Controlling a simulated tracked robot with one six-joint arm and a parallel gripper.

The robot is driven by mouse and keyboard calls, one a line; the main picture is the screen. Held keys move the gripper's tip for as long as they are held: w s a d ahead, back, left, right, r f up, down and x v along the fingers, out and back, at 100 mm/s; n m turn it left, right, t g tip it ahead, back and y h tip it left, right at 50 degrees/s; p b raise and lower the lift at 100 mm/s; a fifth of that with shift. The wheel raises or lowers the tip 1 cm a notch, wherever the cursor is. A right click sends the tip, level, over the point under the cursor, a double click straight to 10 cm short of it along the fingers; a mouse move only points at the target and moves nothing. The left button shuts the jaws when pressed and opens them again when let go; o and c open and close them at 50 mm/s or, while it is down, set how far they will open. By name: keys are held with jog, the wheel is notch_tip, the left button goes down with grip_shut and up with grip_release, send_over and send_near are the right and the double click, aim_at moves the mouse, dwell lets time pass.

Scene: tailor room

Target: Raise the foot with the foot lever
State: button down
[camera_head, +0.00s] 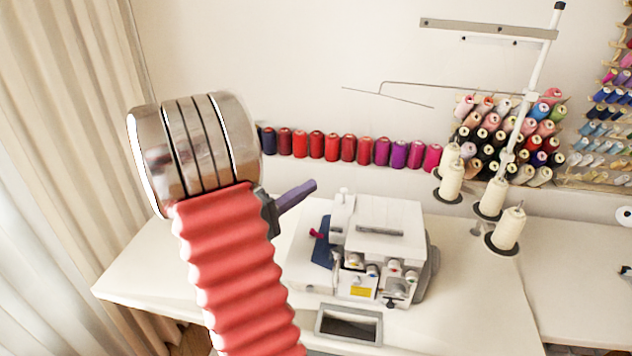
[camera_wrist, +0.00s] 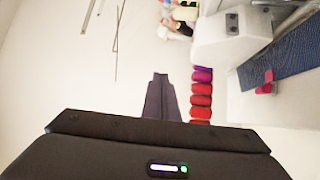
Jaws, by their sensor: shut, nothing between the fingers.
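The white serger sewing machine (camera_head: 385,228) stands on the white table, right of my gripper in the head view. Its white body also shows at the upper right of the wrist view (camera_wrist: 230,38). A small magenta-red piece (camera_head: 316,233) sits by blue cloth on the machine's left side; it shows in the wrist view too (camera_wrist: 267,84). I cannot tell whether it is the foot lever; the presser foot is not clear. My gripper (camera_head: 314,184) is shut and empty, above and left of the machine, apart from it. Its fingers point up in the wrist view (camera_wrist: 160,76).
A row of thread spools (camera_head: 348,148) lines the wall behind the machine. Thread cones (camera_head: 508,229) and a tall thread stand (camera_head: 530,85) are at right. A framed opening (camera_head: 349,325) lies in front. A curtain (camera_head: 60,120) hangs at left. The table's left part is clear.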

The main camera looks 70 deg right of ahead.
jog(key=shift+w+a+f, duration=0.45)
jog(key=shift+w+a, duration=0.05)
jog(key=shift+a, duration=0.3)
jog(key=shift+w+a+f, duration=0.4)
jog(key=shift+w+a, duration=0.1)
jog(key=shift+a, duration=0.25)
